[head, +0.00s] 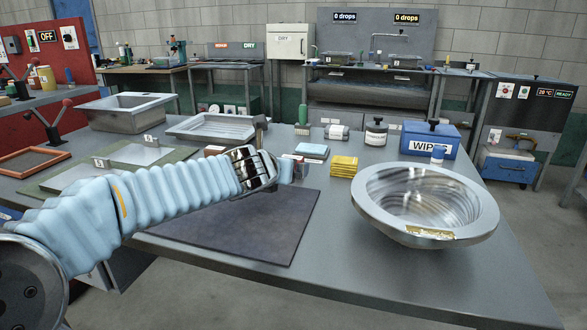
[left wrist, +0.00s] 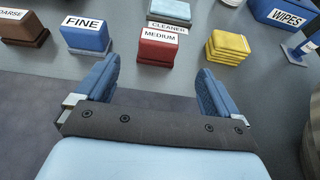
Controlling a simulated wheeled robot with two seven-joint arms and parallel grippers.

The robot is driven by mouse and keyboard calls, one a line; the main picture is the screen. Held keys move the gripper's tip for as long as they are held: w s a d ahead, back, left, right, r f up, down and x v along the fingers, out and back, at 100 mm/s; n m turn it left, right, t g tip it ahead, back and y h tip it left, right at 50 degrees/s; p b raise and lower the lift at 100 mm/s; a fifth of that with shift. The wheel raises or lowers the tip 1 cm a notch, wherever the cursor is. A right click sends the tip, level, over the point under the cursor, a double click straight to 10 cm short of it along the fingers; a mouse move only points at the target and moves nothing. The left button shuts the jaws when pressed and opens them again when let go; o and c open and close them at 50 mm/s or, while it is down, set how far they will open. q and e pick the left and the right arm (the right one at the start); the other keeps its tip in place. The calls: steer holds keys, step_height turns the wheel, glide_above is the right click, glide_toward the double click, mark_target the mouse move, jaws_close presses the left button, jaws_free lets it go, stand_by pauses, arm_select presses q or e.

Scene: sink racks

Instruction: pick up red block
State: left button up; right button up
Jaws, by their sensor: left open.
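The red block (left wrist: 158,50) has a white label reading MEDIUM. In the left wrist view it lies on the grey bench just beyond my left gripper (left wrist: 156,84), roughly centred between the two blue fingers. My left gripper is open, with nothing between its fingers, and is apart from the block. In the head view my left gripper reaches in over the dark mat, and the block is largely hidden around its fingertips. My right gripper is not in view.
A blue FINE block (left wrist: 86,38) and a brown block (left wrist: 24,30) lie left of the red block. A yellow stack (left wrist: 228,47) lies right. A light blue stack (left wrist: 170,12) is behind. A steel bowl (head: 425,205) stands right; the dark mat (head: 245,235) is clear.

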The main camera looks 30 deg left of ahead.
arm_select(q)
steer(key=b+x, duration=0.1)
steer(key=x, duration=0.8)
steer(key=shift+s+a+r, duration=0.1)
steer(key=shift+a, duration=0.05)
steer(key=shift+c, duration=0.3)
steer(key=c, duration=1.1)
steer(key=shift+r, duration=0.1)
steer(key=shift+r, duration=0.1)
